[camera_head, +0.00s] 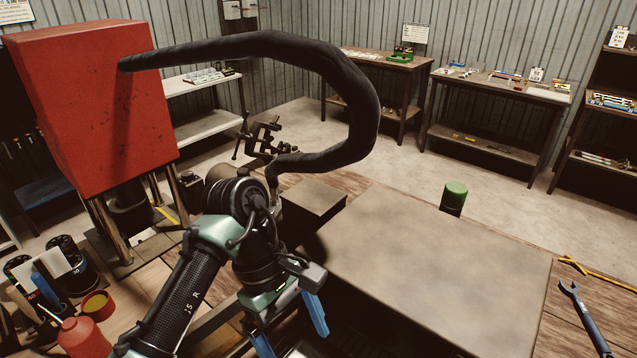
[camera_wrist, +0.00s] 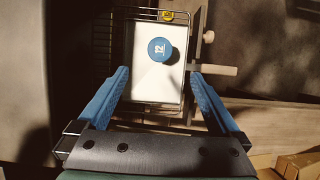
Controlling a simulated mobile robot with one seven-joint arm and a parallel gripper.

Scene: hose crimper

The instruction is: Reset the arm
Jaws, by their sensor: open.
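My gripper (camera_head: 289,322) has two blue fingers and shows at the bottom middle of the head view, pointing down beside a large flat grey-brown surface. In the wrist view my gripper (camera_wrist: 160,98) is open, with its fingers wide apart and nothing between the tips. Beyond the fingertips lies a white rectangular surface (camera_wrist: 145,85) with a round blue-topped piece (camera_wrist: 160,49) on it, marked with a number that looks like 12. My arm reaches in from the lower left of the head view.
A red machine (camera_head: 95,105) stands at left with a thick black hose (camera_head: 345,75) arching right. A flat surface (camera_head: 430,270) fills the front right, with a green-topped cylinder (camera_head: 454,195) at its far edge and a blue wrench (camera_head: 585,315) beside it. A red bottle (camera_head: 80,337) stands lower left.

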